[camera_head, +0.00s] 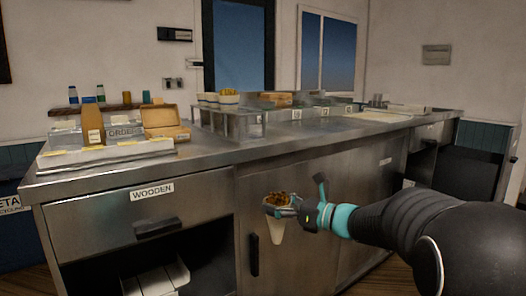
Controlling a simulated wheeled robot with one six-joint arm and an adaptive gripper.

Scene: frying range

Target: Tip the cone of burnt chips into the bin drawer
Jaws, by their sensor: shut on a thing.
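My gripper (287,207) is shut on the cone (278,233), a white paper cone with dark brown chips (276,198) showing at its top. The cone is upright, its point down, held in front of the counter's steel cabinet front and below the counter top. My arm reaches in from the right. I cannot tell which drawer is the bin drawer. A drawer labelled "WOODEN" (100,222) is at the left of the counter front and looks closed.
Below the WOODEN drawer is a dark open space with a pale slatted thing (160,281). A blue bin (14,245) stands at far left.

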